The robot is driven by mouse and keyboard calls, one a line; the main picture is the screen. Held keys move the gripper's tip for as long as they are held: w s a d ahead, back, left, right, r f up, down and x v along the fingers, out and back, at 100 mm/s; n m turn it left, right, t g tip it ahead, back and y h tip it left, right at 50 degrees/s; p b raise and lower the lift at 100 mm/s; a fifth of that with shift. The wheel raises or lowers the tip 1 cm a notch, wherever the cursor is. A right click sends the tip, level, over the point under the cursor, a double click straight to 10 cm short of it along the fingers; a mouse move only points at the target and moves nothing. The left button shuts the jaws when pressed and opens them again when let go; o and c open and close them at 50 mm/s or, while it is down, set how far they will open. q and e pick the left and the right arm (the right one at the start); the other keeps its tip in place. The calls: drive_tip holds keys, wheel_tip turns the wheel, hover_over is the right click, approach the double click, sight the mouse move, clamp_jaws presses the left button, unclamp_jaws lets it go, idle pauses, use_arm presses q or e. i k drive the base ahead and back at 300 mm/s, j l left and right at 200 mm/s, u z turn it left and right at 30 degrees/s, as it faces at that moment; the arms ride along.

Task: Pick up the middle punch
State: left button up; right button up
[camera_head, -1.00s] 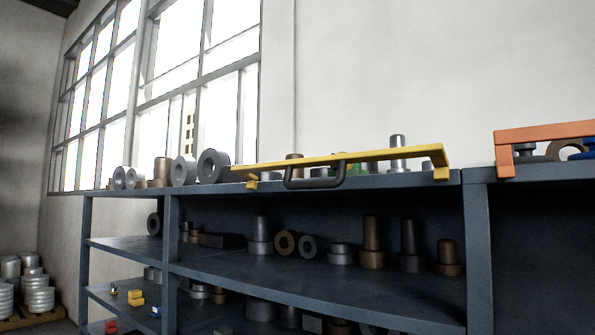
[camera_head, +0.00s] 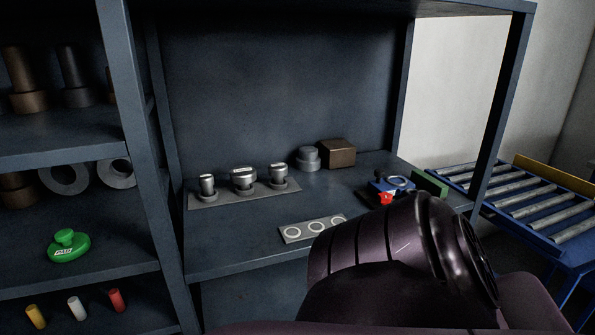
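Three silver punches stand upright in a row on a grey plate (camera_head: 215,201) on the middle shelf. The middle punch (camera_head: 243,179) stands between the left punch (camera_head: 208,187) and the right punch (camera_head: 279,177). Each has a wider collar low down and a lighter top. Nothing touches the middle punch from above. A dark purple link of my own arm fills the lower right of the view, in front of the shelf. Neither of my grippers shows.
A plate with three white rings (camera_head: 313,229) lies nearer the shelf's front edge. Behind stand a grey stepped cylinder (camera_head: 308,159) and a brown block (camera_head: 336,153). A blue item with a red part (camera_head: 386,196) lies right. A shelf post (camera_head: 143,140) stands left; a roller conveyor (camera_head: 540,205) is right.

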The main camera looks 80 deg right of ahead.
sight(277, 170)
drive_tip(key=z, duration=2.35)
drive_tip(key=u, duration=0.6)
drive_tip(key=l+u, duration=0.2)
drive_tip(key=u, duration=0.15)
drive_tip(key=l+u, duration=0.15)
drive_tip(key=u, duration=0.25)
drive_tip(key=l+u, duration=0.15)
drive_tip(key=u, duration=0.2)
drive_tip(key=k+l+u, duration=0.4)
drive_tip(key=l+u, duration=0.2)
drive_tip(key=l, duration=0.15)
